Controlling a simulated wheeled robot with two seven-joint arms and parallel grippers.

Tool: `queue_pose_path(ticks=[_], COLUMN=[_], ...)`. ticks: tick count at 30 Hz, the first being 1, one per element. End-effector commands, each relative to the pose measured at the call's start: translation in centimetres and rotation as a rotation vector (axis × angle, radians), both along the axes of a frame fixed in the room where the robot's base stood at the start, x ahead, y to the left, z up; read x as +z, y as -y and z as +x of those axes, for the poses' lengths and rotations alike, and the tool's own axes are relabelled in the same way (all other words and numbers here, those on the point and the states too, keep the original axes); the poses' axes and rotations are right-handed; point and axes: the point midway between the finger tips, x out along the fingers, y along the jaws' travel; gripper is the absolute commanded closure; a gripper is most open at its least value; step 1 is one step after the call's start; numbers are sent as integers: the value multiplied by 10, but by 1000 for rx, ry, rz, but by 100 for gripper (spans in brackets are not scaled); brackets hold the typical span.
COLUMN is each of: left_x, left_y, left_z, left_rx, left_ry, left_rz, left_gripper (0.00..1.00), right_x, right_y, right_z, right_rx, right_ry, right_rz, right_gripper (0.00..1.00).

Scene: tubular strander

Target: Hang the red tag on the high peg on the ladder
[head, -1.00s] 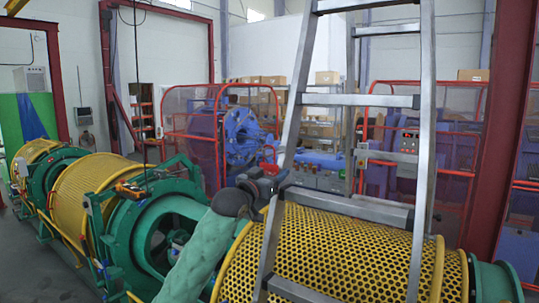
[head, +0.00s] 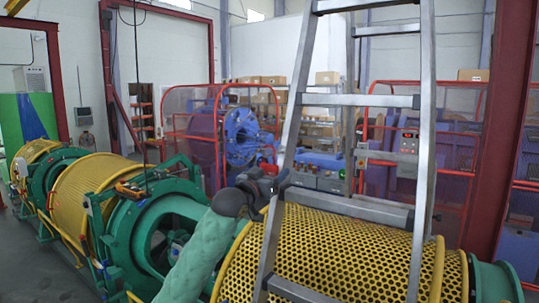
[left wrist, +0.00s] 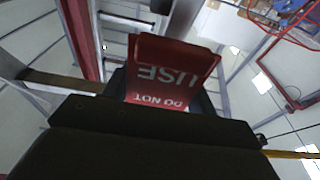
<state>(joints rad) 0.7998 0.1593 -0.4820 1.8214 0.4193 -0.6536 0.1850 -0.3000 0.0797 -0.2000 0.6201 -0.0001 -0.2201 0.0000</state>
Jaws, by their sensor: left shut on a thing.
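The red tag (left wrist: 172,68) shows in the left wrist view, with white lettering upside down, including "DO NOT" and "USE". My left gripper (left wrist: 165,101) is shut on its lower edge. In the head view my left gripper (head: 274,185) is a small dark shape beside the ladder's left rail, above the yellow perforated drum. The metal ladder (head: 425,130) stands upright at the right of centre. I cannot pick out the high peg in either view. My right gripper is not in view.
The yellow perforated drum (head: 345,250) lies under and behind the ladder's lower part. A green ring frame (head: 122,235) stands left of my arm. Red-framed guards and a blue machine (head: 242,138) stand behind. The upper ladder has open space between its rungs.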

Motion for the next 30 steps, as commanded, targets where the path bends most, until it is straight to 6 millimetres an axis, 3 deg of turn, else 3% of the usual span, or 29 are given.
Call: queue_pose_path(ticks=[18,30], left_x=[-16,-17], left_y=[1,1], left_z=[1,2], left_rx=[0,0], left_ry=[0,0], left_rz=[0,0], left_gripper=[64,64], right_x=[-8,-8], right_y=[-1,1], right_z=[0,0], right_rx=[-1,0], right_ry=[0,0], right_rz=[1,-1], right_gripper=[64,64])
